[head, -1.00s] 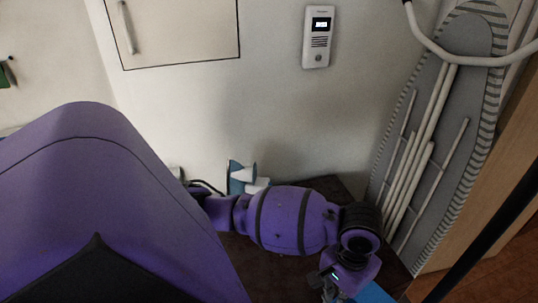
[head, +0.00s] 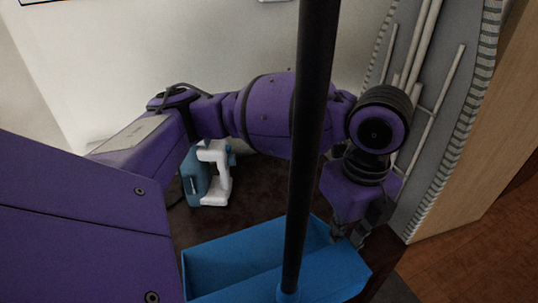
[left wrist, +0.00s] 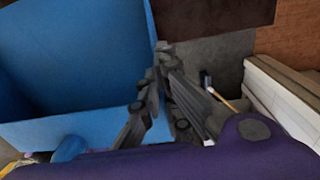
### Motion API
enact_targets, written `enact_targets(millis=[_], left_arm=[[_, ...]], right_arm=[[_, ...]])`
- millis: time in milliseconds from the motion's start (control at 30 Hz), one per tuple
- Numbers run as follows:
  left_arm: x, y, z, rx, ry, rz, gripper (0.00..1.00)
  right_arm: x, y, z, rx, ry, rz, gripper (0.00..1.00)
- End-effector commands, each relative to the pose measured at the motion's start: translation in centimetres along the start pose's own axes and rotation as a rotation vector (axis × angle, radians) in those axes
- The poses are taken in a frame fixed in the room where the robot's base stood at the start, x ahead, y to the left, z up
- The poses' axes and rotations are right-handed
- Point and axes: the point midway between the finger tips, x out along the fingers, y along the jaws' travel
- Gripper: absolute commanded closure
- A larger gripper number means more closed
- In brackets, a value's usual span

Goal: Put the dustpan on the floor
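The blue dustpan (head: 235,256) with its long black handle (head: 312,110) is at the bottom middle of the head view, the handle rising through the picture. Its blue wall also fills the upper left of the left wrist view (left wrist: 75,55). My left gripper (head: 350,236) is at the dustpan's right-hand edge. In the left wrist view its fingers (left wrist: 160,98) are close together on the wall's edge, so it looks shut on the dustpan. I cannot tell whether the dustpan's underside touches the floor. My right gripper is not in view.
A white and blue appliance (head: 209,175) stands on the dark floor (head: 262,190) behind the dustpan. A folded ironing board (head: 465,100) leans against the wall at right, close to my left arm. A wooden panel (head: 510,125) stands beside it.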

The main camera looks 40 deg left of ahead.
Motion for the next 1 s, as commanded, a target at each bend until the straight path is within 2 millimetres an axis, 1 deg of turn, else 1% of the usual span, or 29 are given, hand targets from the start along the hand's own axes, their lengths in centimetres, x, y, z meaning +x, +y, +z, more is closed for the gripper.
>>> enact_targets(millis=[67,167,467,600,733,1000], left_arm=[[0.2,0.0,0.6,-0.003,-0.001,0.002,1.00],[0.9,-0.2,2.1,-0.007,-0.002,0.003,1.00],[4.1,-1.1,9.2,-0.011,-0.002,0.004,1.00],[6.7,-1.4,11.2,-0.007,0.000,0.005,1.00],[8.2,-1.6,12.5,-0.006,0.000,0.002,1.00],[9.6,-1.9,13.8,-0.006,-0.001,0.001,1.00]], right_arm=[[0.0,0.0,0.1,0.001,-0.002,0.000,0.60],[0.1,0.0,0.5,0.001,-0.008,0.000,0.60],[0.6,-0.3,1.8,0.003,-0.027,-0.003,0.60],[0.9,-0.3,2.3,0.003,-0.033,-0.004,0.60],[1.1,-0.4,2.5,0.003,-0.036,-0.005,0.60],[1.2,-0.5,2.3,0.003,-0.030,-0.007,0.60]])
